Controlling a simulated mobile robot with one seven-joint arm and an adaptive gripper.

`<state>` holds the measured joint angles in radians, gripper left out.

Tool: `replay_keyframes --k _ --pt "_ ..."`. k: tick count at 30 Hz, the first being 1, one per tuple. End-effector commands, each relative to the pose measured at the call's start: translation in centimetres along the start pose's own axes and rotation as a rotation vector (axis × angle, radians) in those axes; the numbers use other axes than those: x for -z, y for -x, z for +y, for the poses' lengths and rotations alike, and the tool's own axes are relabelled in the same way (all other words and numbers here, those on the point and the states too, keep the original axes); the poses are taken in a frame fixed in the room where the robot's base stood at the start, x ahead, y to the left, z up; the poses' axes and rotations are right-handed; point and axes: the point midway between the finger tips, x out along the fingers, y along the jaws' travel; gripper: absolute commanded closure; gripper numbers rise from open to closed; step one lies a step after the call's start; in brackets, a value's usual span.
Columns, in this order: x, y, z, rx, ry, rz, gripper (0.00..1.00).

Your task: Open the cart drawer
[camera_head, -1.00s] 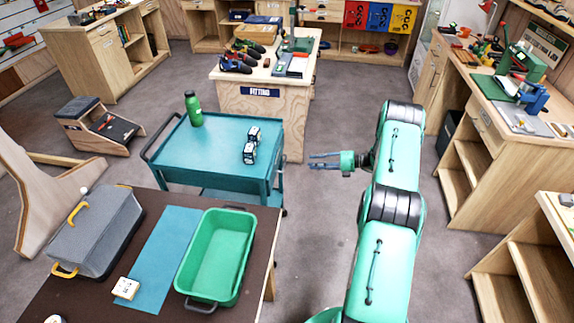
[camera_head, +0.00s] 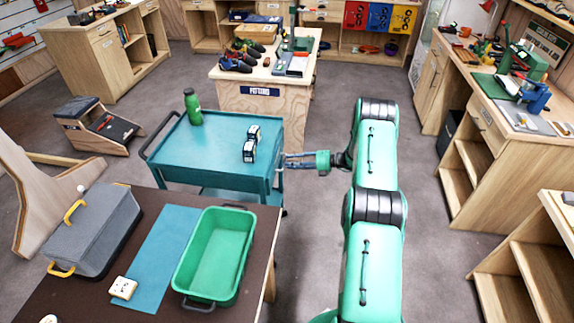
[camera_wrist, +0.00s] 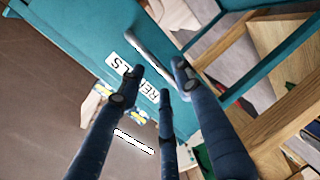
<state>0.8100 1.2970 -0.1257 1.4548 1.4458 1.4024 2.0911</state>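The teal cart (camera_head: 205,150) stands left of my gripper (camera_head: 288,161) in the head view, with its right end toward the fingers. In the wrist view the teal drawer front (camera_wrist: 88,25) carries a white label (camera_wrist: 117,63) and a grey bar handle (camera_wrist: 148,50). My gripper (camera_wrist: 158,80) shows dark fingers, spread apart and pointing at the handle's lower end. The fingers look open and empty; whether they touch the handle cannot be told. The drawer appears shut.
A green bottle (camera_head: 193,107) and two small boxes (camera_head: 251,145) stand on the cart top. In front is a brown table with a green tub (camera_head: 215,257) and a grey case (camera_head: 94,232). A wooden workbench (camera_head: 262,102) stands behind.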

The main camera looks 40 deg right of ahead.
Motion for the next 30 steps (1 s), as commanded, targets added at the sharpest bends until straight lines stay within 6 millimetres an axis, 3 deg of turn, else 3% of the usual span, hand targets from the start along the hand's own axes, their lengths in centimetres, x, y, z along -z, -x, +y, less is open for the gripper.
replay_keyframes --k 7,19,24,30 --pt "0.0 -2.2 -0.1 -0.001 -0.001 0.000 0.66" --pt "0.0 -2.7 0.0 0.000 -0.001 0.000 0.66" --pt "0.0 -2.6 0.0 0.000 -0.001 0.000 0.97" --pt "0.0 -2.6 0.0 0.000 -0.001 0.000 1.00"
